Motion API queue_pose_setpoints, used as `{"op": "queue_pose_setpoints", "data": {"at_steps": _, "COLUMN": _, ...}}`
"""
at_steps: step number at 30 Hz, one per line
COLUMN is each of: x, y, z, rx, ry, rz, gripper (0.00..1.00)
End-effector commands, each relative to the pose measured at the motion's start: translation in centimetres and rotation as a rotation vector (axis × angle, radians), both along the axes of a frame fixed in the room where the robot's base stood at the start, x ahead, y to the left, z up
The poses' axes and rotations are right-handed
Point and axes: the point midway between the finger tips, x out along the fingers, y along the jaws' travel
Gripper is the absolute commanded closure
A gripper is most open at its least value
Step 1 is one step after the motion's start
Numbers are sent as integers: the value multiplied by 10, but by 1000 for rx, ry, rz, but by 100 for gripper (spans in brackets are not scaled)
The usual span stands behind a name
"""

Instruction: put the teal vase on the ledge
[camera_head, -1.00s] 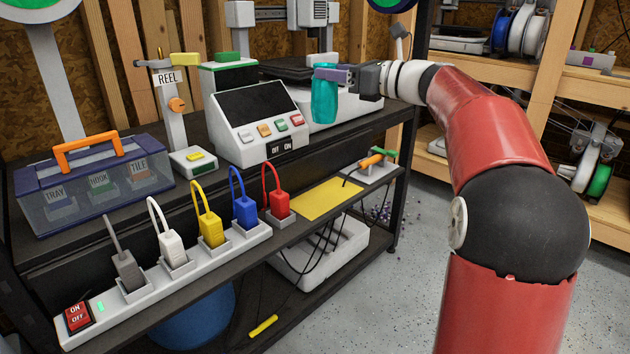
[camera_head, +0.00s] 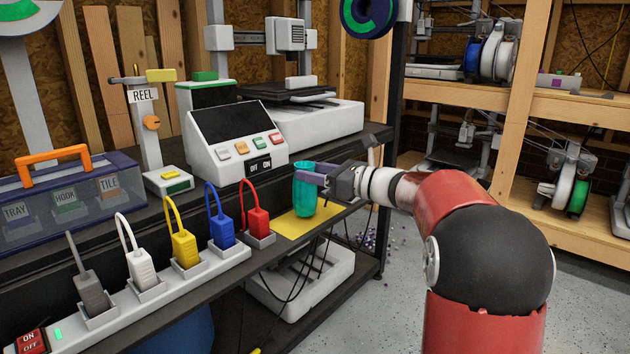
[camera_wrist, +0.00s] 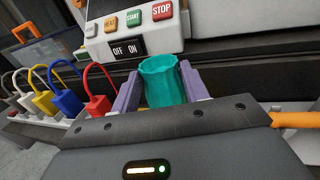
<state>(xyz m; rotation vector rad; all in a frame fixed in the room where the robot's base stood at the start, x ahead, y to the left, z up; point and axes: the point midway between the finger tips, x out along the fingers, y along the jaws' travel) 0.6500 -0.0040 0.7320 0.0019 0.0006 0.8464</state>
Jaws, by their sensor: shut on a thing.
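The teal vase (camera_head: 304,196) is upright between the purple fingers of my gripper (camera_head: 318,175). My gripper is shut on it. In the wrist view the vase (camera_wrist: 162,80) shows its open, wavy rim between the two fingers (camera_wrist: 160,90). In the head view the vase is in front of the yellow mat (camera_head: 290,226) on the lower front shelf of the bench, which I take to be the ledge (camera_head: 225,265). I cannot tell whether the vase's base touches the mat.
Left of the vase, a power strip (camera_head: 130,312) carries several coloured plugs, the red plug (camera_head: 257,222) nearest. Behind stands a white printer with a control panel (camera_head: 238,150). An orange-handled tool shows at the right in the wrist view (camera_wrist: 292,120). A toolbox (camera_head: 65,195) stands at far left.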

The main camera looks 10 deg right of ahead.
Motion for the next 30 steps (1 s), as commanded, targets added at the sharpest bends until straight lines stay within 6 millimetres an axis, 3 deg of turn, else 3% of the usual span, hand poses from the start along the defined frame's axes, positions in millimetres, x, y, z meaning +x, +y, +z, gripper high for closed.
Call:
{"op": "queue_pose_setpoints", "data": {"at_steps": 2, "x": 0, "y": 0, "z": -10, "rx": 1, "ry": 1, "rz": 0, "gripper": 79}}
{"op": "queue_pose_setpoints", "data": {"at_steps": 11, "x": 0, "y": 0, "z": -11, "rx": -1, "ry": -1, "rz": 0, "gripper": 79}}
{"op": "queue_pose_setpoints", "data": {"at_steps": 12, "x": 0, "y": 0, "z": -12, "rx": -1, "ry": -1, "rz": 0, "gripper": 54}}
{"op": "queue_pose_setpoints", "data": {"at_steps": 17, "x": 0, "y": 0, "z": -11, "rx": -1, "ry": 1, "rz": 0, "gripper": 33}}
{"op": "queue_pose_setpoints", "data": {"at_steps": 26, "x": 0, "y": 0, "z": -9, "rx": -1, "ry": -1, "rz": 0, "gripper": 33}}
{"op": "queue_pose_setpoints", "data": {"at_steps": 30, "x": -8, "y": -11, "z": -9, "rx": -1, "ry": 1, "rz": -4, "gripper": 33}}
